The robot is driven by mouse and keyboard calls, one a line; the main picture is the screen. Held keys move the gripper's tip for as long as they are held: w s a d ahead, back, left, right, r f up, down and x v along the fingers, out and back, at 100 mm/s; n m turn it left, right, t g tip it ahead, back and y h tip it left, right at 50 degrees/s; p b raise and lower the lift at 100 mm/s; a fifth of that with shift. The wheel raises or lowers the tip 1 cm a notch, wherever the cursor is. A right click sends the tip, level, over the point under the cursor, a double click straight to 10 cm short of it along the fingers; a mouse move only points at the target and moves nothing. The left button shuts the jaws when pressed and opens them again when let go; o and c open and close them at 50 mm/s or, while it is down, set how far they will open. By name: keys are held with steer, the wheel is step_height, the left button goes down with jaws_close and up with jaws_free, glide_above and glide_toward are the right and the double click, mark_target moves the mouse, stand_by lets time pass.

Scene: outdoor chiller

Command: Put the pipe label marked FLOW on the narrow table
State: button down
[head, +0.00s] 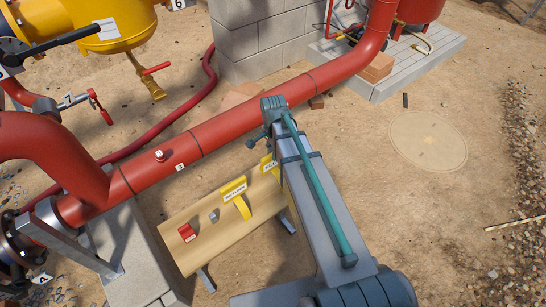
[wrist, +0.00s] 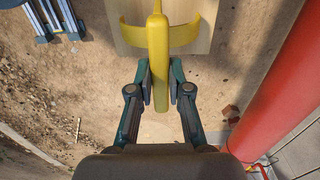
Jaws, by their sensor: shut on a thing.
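The narrow table (head: 210,258) has a pale wooden top on metal legs; its end also shows in the wrist view (wrist: 200,43). My gripper (wrist: 160,88) is shut on a yellow pipe label (wrist: 158,60), seen edge-on with its curved clip band over the table end. Whether the held label touches the table is unclear. Another yellow label, marked RETURN (head: 233,188), stands on the table.
A red piece (head: 187,232) and a small grey piece (head: 214,215) lie on the table. A large red pipe (head: 225,130) runs along behind it and shows at the right of the wrist view (wrist: 280,95). Open sandy ground lies to the right.

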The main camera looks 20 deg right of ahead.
steer(key=shift+w+f, duration=0.15)
steer(key=shift+f, duration=0.8)
steer(key=shift+w+f, duration=0.1)
steer(key=shift+f, duration=0.8)
steer(key=shift+f, duration=0.1)
steer(key=shift+f, duration=0.1)
steer(key=c, duration=1.1)
jaws_free()
step_height(320, 180, up, 12)
steer(key=shift+r, duration=0.25)
